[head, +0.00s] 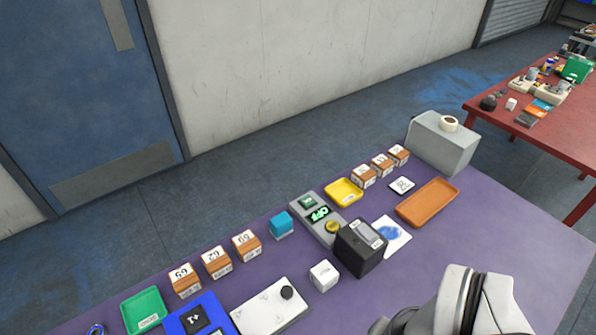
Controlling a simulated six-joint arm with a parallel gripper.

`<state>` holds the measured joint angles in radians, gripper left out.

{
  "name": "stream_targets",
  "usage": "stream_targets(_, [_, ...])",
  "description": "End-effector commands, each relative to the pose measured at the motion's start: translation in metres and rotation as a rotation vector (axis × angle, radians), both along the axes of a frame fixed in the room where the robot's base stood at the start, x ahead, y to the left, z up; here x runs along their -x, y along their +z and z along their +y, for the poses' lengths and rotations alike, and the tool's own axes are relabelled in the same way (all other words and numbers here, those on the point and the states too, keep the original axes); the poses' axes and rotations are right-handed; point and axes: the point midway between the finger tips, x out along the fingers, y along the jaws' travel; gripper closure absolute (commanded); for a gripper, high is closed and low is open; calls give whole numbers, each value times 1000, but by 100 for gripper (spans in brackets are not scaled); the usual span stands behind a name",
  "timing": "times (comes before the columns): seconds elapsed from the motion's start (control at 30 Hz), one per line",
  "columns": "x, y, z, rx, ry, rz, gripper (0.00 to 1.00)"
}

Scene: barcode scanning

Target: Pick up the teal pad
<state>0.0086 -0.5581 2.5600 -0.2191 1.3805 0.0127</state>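A small teal block-like pad (281,225) sits on the purple table (500,235), near its far edge. It stands just left of a grey device with a green lit display (320,214), and right of a wooden block marked 59 (246,245). Nothing covers it from this view. Part of my white arm shows at the bottom right, well apart from the pad. The fingers of my gripper do not show.
A black box (361,247), a white cube (324,275) and a white panel with a black knob (270,307) stand in front of the pad. A yellow tray (344,191), orange tray (428,203) and green tray (144,311) lie around. The table's right front is clear.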

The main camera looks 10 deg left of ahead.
Motion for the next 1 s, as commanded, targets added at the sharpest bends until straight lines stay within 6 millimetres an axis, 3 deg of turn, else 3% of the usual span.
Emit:
stream_targets(0.47, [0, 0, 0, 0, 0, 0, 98])
stream_targets(1.0, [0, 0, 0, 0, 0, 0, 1])
